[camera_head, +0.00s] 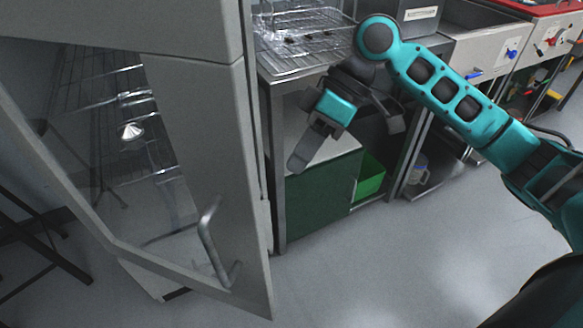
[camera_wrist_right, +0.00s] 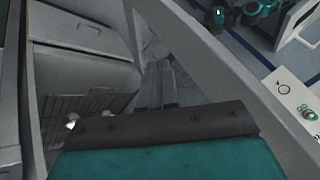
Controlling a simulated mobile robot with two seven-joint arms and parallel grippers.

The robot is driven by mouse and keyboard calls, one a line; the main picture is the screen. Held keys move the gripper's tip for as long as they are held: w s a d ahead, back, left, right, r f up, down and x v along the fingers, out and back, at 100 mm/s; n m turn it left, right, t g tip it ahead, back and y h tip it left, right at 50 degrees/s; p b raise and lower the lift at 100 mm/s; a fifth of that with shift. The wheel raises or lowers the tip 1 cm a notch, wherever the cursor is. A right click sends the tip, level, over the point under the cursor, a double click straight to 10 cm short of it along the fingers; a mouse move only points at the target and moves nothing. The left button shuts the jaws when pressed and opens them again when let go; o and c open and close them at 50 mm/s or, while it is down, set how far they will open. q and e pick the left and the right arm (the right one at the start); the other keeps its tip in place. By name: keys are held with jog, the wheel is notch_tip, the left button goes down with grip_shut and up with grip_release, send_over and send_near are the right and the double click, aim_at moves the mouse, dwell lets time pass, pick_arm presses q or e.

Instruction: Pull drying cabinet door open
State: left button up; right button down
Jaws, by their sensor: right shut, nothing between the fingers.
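The drying cabinet door (camera_head: 256,200) is a grey frame with a large clear pane, at the left of the head view. It appears swung partly out from the cabinet. Its curved metal handle (camera_head: 207,245) is near the free edge, low down. My right gripper (camera_head: 299,160) is shut and empty, right of the door's free edge and above the handle's height, apart from the handle. In the right wrist view, a grey frame (camera_wrist_right: 215,60) runs diagonally beyond my gripper, with wire racks (camera_wrist_right: 90,108) at the left. My left gripper is not in view.
A metal bench (camera_head: 277,170) with a wire rack (camera_head: 300,35) on top and a green bin (camera_head: 369,178) below stands right of the cabinet, close to my right gripper. Benches with control panels (camera_head: 484,58) continue to the right. The floor (camera_head: 400,255) in front is clear.

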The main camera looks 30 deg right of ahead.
jog(key=s+a+f+b, duration=0.1)
jog(key=s+a+f, duration=0.2)
jog(key=a+f, duration=0.3)
jog(key=shift+s+a+f, duration=0.15)
jog(key=shift+a, duration=0.65)
jog(key=shift+s, duration=0.1)
